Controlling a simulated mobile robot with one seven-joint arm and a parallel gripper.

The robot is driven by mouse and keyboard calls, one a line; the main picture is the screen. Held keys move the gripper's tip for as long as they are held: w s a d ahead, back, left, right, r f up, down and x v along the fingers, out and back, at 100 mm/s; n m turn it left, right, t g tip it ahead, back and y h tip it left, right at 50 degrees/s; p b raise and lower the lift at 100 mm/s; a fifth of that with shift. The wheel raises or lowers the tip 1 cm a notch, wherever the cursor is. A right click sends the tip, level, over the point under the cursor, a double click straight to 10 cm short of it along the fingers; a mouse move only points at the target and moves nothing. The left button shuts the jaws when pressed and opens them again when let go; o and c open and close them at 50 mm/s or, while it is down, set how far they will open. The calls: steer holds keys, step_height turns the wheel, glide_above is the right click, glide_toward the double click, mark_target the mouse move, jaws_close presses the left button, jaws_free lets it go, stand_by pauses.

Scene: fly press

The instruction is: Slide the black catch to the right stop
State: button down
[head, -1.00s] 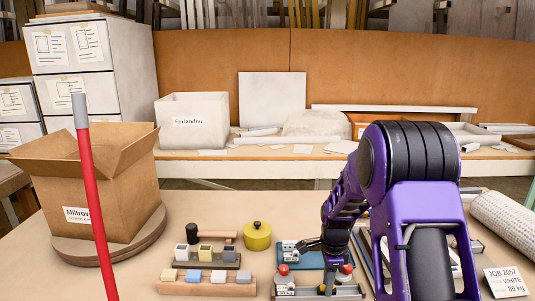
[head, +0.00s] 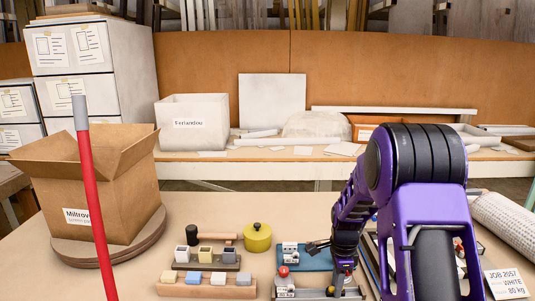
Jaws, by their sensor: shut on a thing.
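A silver rail fixture (head: 310,293) lies at the front edge of the table, with a red knob (head: 283,271) at its left end. My gripper (head: 332,291) is low over the right part of this fixture, at the bottom of the picture. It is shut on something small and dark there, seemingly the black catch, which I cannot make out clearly. My purple arm comes down from the right and hides part of the fixture's right end. The right stop cannot be made out.
A blue plate with a small device (head: 318,258) lies just behind the fixture. A yellow round pot (head: 257,238), a wooden block rack (head: 207,290) and a dark tray of cups (head: 207,265) stand to the left. A job card (head: 506,283) lies at right.

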steer(key=shift+d, duration=0.15)
steer(key=shift+d, duration=1.05)
steer(key=shift+d, duration=0.15)
steer(key=shift+d, duration=0.8)
steer(key=c, duration=0.6)
jaws_free()
steer(key=shift+c, duration=1.4)
steer(key=shift+r, duration=0.15)
